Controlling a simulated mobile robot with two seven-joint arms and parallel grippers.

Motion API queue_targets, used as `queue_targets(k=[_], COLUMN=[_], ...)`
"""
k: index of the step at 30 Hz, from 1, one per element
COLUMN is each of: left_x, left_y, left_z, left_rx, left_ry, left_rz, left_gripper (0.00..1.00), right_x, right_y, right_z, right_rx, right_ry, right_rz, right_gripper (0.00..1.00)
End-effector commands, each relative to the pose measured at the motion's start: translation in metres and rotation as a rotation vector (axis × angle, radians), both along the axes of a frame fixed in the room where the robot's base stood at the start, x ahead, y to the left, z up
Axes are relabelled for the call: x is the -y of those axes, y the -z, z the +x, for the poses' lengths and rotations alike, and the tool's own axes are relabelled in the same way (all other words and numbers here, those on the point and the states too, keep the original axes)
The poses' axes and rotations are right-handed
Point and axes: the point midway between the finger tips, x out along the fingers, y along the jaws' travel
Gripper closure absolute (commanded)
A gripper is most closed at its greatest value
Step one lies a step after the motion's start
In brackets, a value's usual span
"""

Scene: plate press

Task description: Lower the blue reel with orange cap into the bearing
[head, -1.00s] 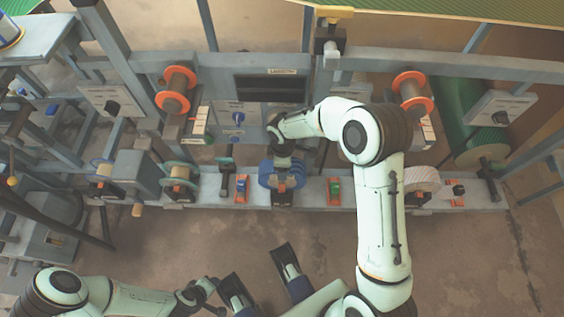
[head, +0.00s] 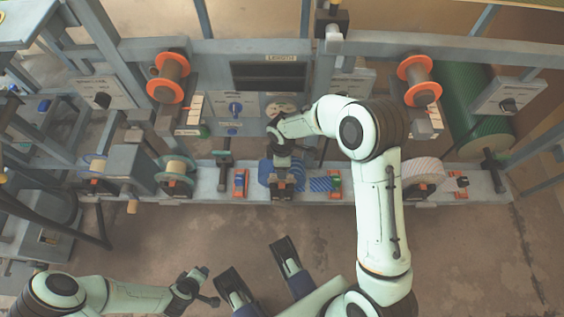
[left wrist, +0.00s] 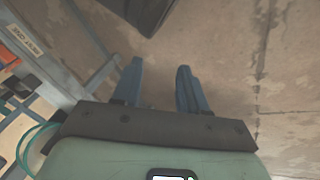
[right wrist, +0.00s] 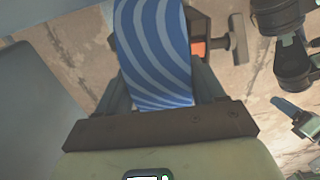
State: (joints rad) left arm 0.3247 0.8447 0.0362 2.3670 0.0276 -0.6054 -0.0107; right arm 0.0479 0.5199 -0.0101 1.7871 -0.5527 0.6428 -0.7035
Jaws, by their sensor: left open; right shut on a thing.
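The blue reel (head: 265,173) is at the middle of the long grey rail, partly hidden by my right gripper (head: 283,168). My right gripper is shut on it from above. Blue-and-white striped material (head: 323,184) shows to its right. In the right wrist view the striped blue surface (right wrist: 155,50) runs between the fingers. I cannot make out the orange cap or tell whether the reel touches the bearing, which is mostly hidden beneath. My left gripper (head: 205,284) is open and empty over the floor at lower left; its two fingers (left wrist: 157,90) stand apart in the left wrist view.
Along the rail (head: 210,190) stand a pale green reel (head: 175,172), an orange block (head: 240,184), and a white reel (head: 424,170). Orange-flanged rollers (head: 168,78) (head: 419,80) hang above.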

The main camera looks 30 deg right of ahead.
Motion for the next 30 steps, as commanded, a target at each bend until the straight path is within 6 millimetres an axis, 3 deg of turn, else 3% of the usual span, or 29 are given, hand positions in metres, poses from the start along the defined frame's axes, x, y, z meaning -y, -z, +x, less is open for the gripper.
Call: queue_targets(k=[4, 5, 7, 19, 23, 30], left_x=[0.000, 0.000, 0.000, 0.002, 0.006, 0.018], left_y=[0.000, 0.000, 0.000, -0.003, -0.010, -0.027], left_z=[0.000, 0.000, 0.000, -0.003, -0.010, -0.033], left_rx=[0.000, 0.000, 0.000, -0.006, -0.025, -0.085], left_ry=[0.000, 0.000, 0.000, 0.003, 0.012, 0.037], left_rz=[0.000, 0.000, 0.000, -0.003, -0.015, -0.045], left_gripper=[0.57, 0.57, 0.57, 0.57, 0.57, 0.57], right_x=[0.000, 0.000, 0.000, 0.000, 0.000, 0.000], right_y=[-0.002, -0.002, -0.001, -0.007, -0.029, -0.086], right_z=[0.001, 0.001, 0.001, 0.000, 0.000, 0.001], right_rx=[0.004, 0.004, 0.004, 0.001, 0.004, 0.006], right_ry=[0.000, 0.000, 0.000, 0.001, 0.001, 0.000], right_rz=[0.000, 0.000, 0.000, 0.000, 0.000, 0.000], right_gripper=[1.00, 0.25, 0.02, 0.02, 0.02, 0.02])
